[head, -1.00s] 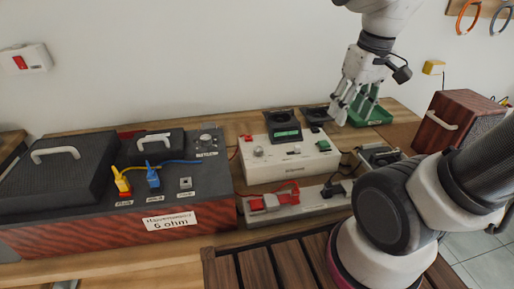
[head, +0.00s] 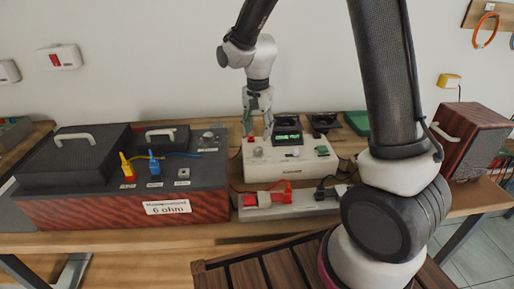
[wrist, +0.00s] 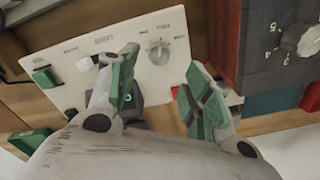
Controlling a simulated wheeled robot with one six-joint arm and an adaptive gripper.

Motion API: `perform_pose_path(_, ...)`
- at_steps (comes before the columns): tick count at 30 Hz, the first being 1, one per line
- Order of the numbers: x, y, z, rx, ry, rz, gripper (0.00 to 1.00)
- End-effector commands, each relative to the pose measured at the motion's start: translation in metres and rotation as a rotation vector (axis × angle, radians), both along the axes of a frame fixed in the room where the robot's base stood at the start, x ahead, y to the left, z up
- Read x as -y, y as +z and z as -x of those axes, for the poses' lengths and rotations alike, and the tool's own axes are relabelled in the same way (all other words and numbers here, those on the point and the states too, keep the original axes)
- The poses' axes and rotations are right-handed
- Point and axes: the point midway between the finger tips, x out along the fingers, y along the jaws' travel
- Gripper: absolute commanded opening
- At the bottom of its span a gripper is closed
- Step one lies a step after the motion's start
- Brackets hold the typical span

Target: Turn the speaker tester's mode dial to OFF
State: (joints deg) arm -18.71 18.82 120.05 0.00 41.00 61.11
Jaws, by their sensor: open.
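The speaker tester (head: 318,163) is a white box on the bench, with a small screen unit at its back edge. Its round grey dial (head: 258,152) is at the left of the top face. In the wrist view the dial (wrist: 158,52) shows beyond my fingertips, near the right end of the white panel (wrist: 105,48). Its pointer direction is too small to tell. My gripper (head: 257,133) hangs over the tester's left back part, close to the dial. In the wrist view my gripper (wrist: 160,75) has its green-padded fingers spread, with nothing between them.
A dark box labelled 6 ohm (head: 110,208) stands left of the tester, with its own knob (wrist: 300,38). A wooden speaker (head: 465,145) stands at the right. A green tray (head: 357,122) is behind.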

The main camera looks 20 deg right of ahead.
Motion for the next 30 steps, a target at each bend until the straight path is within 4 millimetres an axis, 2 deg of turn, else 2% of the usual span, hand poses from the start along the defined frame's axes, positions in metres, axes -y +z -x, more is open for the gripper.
perform_pose_path(6,0.001,-0.037,0.002,-0.006,0.001,0.002,0.5)
perform_pose_path(12,0.001,-0.064,0.001,-0.004,0.002,0.002,0.5)
perform_pose_path(23,0.001,-0.071,0.001,-0.002,0.003,0.001,0.5)
perform_pose_path(30,0.001,-0.071,0.001,-0.002,0.003,0.001,0.08)
